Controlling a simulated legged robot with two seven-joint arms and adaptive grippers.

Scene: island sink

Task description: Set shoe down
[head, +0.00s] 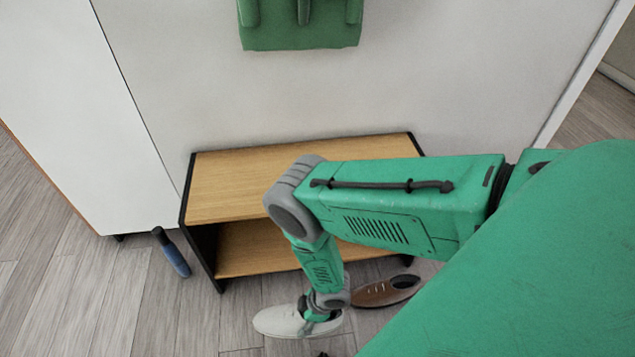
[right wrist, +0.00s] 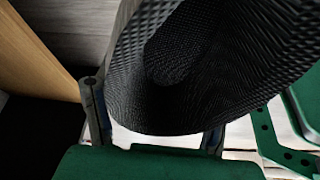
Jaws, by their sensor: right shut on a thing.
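A white shoe (head: 275,320) is at the bottom middle of the head view, in front of the low wooden rack. My right gripper (head: 320,312) reaches down to it and is shut on its opening edge. In the right wrist view the shoe's dark textured inside (right wrist: 200,70) fills much of the picture, with the fingers at its near edge. I cannot tell whether the sole touches the floor. A brown shoe (head: 388,291) lies on the floor just right of it, partly hidden by my arm. My left gripper is not in view.
The two-level wooden rack (head: 225,185) stands against a white wall; its visible top is bare and my right arm crosses it. A dark blue object (head: 172,254) is on the floor to its left. Grey plank floor (head: 110,295) is free at the left front.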

